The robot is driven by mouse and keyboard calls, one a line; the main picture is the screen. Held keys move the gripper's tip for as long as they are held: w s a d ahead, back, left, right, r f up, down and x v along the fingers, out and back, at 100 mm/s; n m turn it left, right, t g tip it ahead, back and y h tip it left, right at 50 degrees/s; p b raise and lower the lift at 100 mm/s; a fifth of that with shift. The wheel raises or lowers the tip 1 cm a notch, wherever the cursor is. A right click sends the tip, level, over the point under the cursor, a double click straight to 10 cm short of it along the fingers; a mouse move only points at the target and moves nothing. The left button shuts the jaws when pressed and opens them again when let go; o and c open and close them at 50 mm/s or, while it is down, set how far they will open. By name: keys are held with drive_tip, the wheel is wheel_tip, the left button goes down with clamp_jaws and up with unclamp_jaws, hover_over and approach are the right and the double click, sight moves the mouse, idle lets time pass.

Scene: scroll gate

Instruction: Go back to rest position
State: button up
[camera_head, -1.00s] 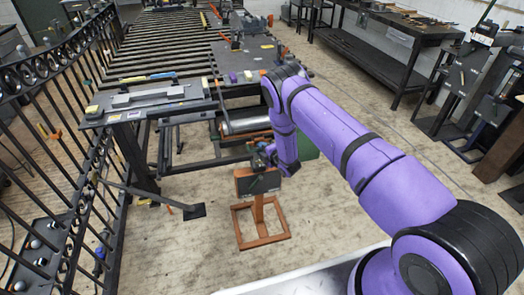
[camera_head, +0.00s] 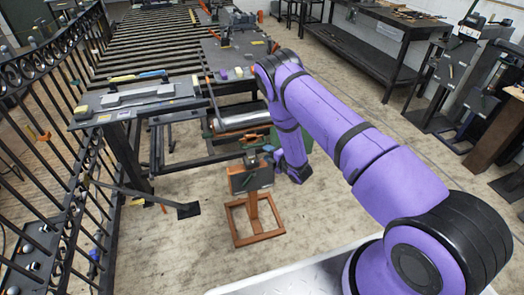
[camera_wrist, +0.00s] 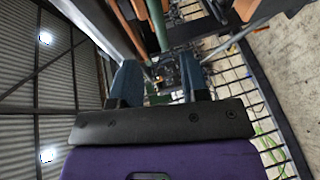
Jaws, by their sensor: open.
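My gripper (camera_wrist: 162,80) shows at the centre of the wrist view. Its two blue-grey fingers stand apart, and I see nothing held between them. In the head view my purple arm bends down beside the worktable, and its lower end is just right of an orange stand (camera_head: 254,238) with a dark box-like top (camera_head: 250,178). The fingers are hard to make out there. I cannot tell from the head view whether they touch the stand.
A long roller table (camera_head: 150,45) with a dark plate (camera_head: 140,100) stands at the left and back. A black scroll gate (camera_head: 45,120) runs along the left. A dark workbench (camera_head: 385,50) stands at the back right.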

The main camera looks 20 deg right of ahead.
drive_tip(key=shift+s+d+r, duration=0.15)
drive_tip(key=shift+s+d, duration=0.1)
drive_tip(key=shift+s, duration=0.3)
drive_tip(key=w+d+r+m+g+h, duration=0.1)
drive_tip(key=w+r+m+h, duration=0.15)
drive_tip(key=r, duration=0.85)
drive_tip(key=w+d+r+m+h, duration=0.15)
drive_tip(key=w+r+m, duration=0.25)
drive_tip(key=r, duration=0.7)
drive_tip(key=s+d+r+m+g+h, duration=0.15)
drive_tip(key=s+r+m, duration=0.25)
drive_tip(key=s+r, duration=0.55)
drive_tip(key=s+r+m+g+h, duration=0.15)
drive_tip(key=s+r+m, duration=0.3)
drive_tip(key=r, duration=1.05)
drive_tip(key=s+r+m+g, duration=0.1)
drive_tip(key=s+r+m, duration=0.1)
drive_tip(key=s, duration=0.9)
drive_tip(key=s+a+r+m+g, duration=0.1)
drive_tip(key=s+r, duration=0.3)
drive_tip(key=s, duration=0.8)
drive_tip(key=s+r+m+g, duration=0.3)
drive_tip(key=s, duration=0.8)
drive_tip(key=shift+s+a+r+m+y, duration=0.15)
drive_tip(key=shift+s+r+m+y, duration=0.15)
drive_tip(key=shift+y, duration=0.1)
